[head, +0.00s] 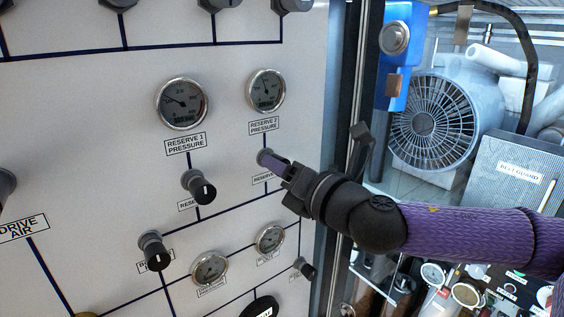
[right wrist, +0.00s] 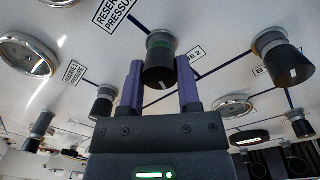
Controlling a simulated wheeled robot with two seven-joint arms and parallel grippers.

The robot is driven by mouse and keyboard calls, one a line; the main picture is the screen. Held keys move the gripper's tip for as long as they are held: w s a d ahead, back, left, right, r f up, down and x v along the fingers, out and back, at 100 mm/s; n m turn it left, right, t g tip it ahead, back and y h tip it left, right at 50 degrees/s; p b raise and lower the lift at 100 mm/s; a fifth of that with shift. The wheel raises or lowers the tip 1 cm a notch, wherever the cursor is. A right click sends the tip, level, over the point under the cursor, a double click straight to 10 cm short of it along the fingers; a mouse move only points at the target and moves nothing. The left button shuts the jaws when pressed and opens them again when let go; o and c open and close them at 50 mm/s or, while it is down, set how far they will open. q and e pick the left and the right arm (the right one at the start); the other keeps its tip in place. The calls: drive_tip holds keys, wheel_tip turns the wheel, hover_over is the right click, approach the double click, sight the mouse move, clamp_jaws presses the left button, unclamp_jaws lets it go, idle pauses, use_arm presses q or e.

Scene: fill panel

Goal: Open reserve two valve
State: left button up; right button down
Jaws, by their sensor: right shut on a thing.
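The reserve two valve is a dark knob on a grey collar (head: 264,155), below the reserve 2 pressure gauge (head: 266,90) and its label (head: 263,126). My right gripper (head: 274,164) comes in from the right and covers most of the knob in the head view. In the right wrist view, the knob (right wrist: 160,70) sits between the two purple fingers, and my gripper is shut on it. A label ending in "2" (right wrist: 196,54) shows beside the knob. My left gripper is out of view.
The reserve 1 valve knob (head: 201,187) is left of my gripper, under its gauge (head: 182,103). Another knob (head: 155,254) and small gauges (head: 210,268) sit lower. A dark frame post (head: 345,90) edges the panel; a caged fan (head: 433,120) stands beyond.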

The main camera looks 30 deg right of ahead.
drive_tip(key=shift+f+n, duration=0.15)
drive_tip(key=shift+n, duration=0.45)
drive_tip(key=shift+c, duration=1.6)
unclamp_jaws()
drive_tip(key=s+d+b, duration=0.1)
drive_tip(key=s+b, duration=0.9)
drive_tip(key=b, duration=0.3)
drive_tip(key=shift+b, duration=0.35)
drive_tip(key=shift+w, duration=0.1)
